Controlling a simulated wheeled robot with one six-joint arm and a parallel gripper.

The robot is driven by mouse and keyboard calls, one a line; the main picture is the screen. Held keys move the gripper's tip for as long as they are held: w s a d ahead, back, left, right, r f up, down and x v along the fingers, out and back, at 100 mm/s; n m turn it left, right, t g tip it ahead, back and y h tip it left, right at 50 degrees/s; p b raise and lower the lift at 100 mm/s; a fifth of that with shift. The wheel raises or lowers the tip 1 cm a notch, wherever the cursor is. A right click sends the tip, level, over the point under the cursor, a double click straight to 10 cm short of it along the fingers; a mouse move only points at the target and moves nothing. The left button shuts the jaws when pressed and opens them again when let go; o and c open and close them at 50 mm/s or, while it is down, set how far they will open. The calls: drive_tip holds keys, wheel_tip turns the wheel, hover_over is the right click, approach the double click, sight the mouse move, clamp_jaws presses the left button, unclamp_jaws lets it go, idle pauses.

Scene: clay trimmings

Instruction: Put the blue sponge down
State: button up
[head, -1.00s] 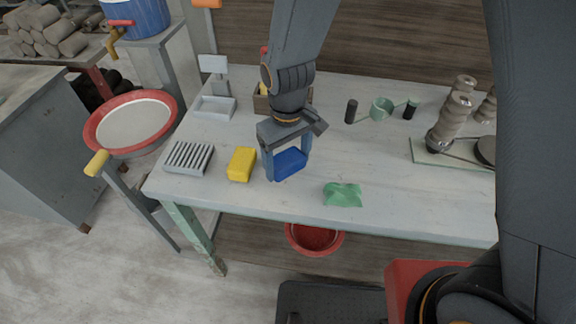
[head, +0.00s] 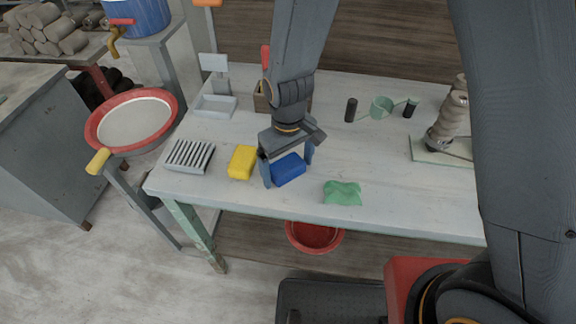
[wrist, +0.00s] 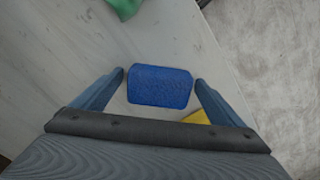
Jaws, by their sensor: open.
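The blue sponge (head: 288,169) lies on the table near its front edge, between the yellow sponge and the green cloth. In the wrist view the blue sponge (wrist: 160,87) sits between my two fingers, with a gap on each side. My gripper (head: 288,170) is open, its fingers straddling the sponge from above and reaching down close to the tabletop. The fingers of my gripper (wrist: 160,80) also show in the wrist view. Part of the sponge's upper side is hidden by the gripper in the head view.
A yellow sponge (head: 242,162) lies just left of my gripper, and a green cloth (head: 343,193) lies to the right. A ribbed grey rack (head: 189,156) is at the table's left end. The table (head: 400,195) is clear right of the cloth.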

sight(288, 166)
wheel_tip(288, 166, up, 12)
drive_tip(key=b, duration=0.3)
drive_tip(key=s+d+m+t, duration=0.1)
drive_tip(key=d+m, duration=0.7)
drive_tip(key=d, duration=1.5)
drive_tip(key=shift+s+d+t, duration=0.3)
drive_tip(key=shift+s+d, duration=0.05)
drive_tip(key=shift+s, duration=0.15)
drive_tip(key=shift+f+b, duration=0.55)
drive_tip(key=shift+f, duration=0.15)
